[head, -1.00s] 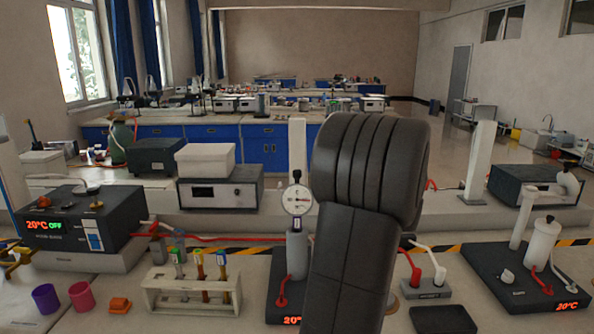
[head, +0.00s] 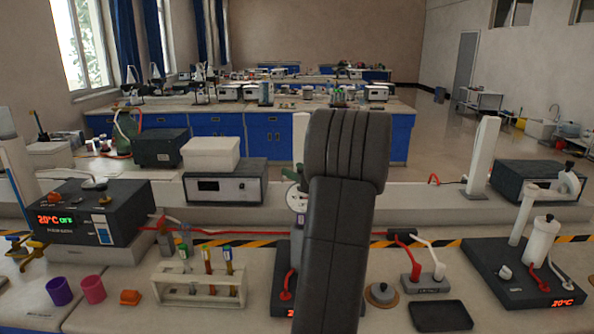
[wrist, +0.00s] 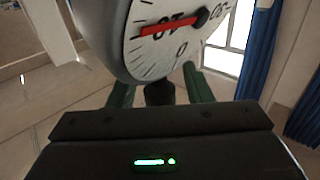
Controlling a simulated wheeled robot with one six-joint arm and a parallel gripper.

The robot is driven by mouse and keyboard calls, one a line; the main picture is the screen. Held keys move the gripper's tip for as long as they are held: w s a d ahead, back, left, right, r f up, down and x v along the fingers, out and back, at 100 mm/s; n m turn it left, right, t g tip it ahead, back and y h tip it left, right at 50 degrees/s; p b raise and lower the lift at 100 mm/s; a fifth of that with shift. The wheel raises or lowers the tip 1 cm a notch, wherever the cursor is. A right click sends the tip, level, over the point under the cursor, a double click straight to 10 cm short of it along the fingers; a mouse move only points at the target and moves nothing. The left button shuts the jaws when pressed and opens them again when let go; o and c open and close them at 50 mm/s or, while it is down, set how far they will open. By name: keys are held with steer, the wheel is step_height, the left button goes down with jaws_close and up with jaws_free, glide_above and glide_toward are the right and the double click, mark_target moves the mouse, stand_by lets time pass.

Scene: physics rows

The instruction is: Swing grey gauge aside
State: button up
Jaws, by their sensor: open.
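The grey gauge, with a white dial and red needle, shows close up in the wrist view (wrist: 165,35). A short dark stem (wrist: 159,93) is under it. My gripper (wrist: 160,86) is open, with one green finger on each side of the stem; I cannot tell whether either touches. In the head view the gauge (head: 296,199) stands on a dark base unit, half hidden by my arm. A bit of green finger shows beside the dial's top there; the rest of my gripper is hidden.
A test tube rack (head: 200,285) stands left of the gauge's unit. A small grey block with red and white plugs (head: 427,284), a black tray (head: 440,316) and a dark hotplate (head: 520,280) are to the right. A red cable (head: 220,233) runs behind the rack.

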jaws_close()
